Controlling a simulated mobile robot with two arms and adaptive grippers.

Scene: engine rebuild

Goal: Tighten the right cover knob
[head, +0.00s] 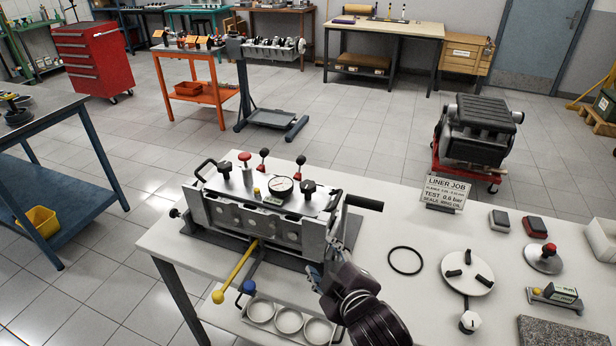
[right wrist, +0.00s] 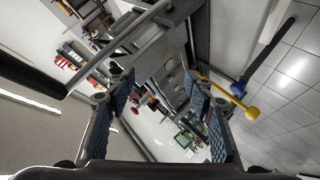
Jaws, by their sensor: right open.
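The metal test fixture (head: 262,222) stands on the white bench with a flat cover (head: 252,195) on top. The right cover knob (head: 308,187) is black and sits at the cover's right end; another black knob (head: 224,169) sits at its left end. A round gauge (head: 281,185) lies between them. My right gripper (head: 316,274) is open and empty, in front of the fixture's right end and apart from the knob. In the right wrist view, its two padded fingers (right wrist: 160,100) are spread, with the fixture beyond. I cannot make out the right knob there. My left gripper is out of view.
A black side handle (head: 363,203) juts right from the fixture. A yellow-tipped lever (head: 236,273) and a blue-knobbed lever (head: 250,286) stick out in front. A tray with round cups (head: 288,320) lies near my right arm. A black ring (head: 405,260) and white disc (head: 467,271) lie right.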

